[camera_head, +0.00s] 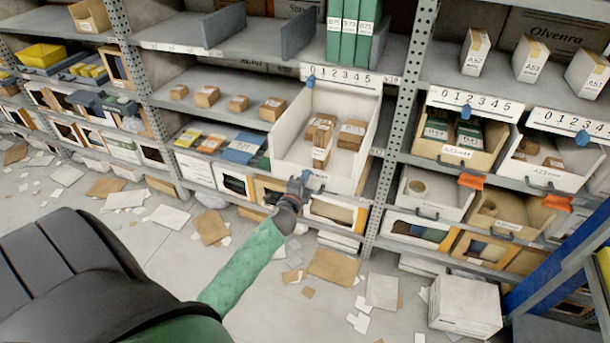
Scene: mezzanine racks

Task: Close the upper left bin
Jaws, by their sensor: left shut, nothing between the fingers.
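A white bin (361,167) juts out from the middle rack, tilted in the picture, and holds several small brown boxes (320,138). A number strip (342,78) with a blue marker stands at its back. My left gripper (301,179) is shut and empty at the lower front of this bin, by its front wall. Whether the fingers touch the wall or its handle I cannot tell. The green-sleeved left arm reaches up to it from below. My right gripper is not in view.
The right bay has two more upper bins, a cream one (483,158) and a white one (556,180), with lower bins and orange tags under them. A perforated upright (404,110) stands right of the jutting bin. Cardboard scraps (333,267) and a white box (465,305) lie on the floor.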

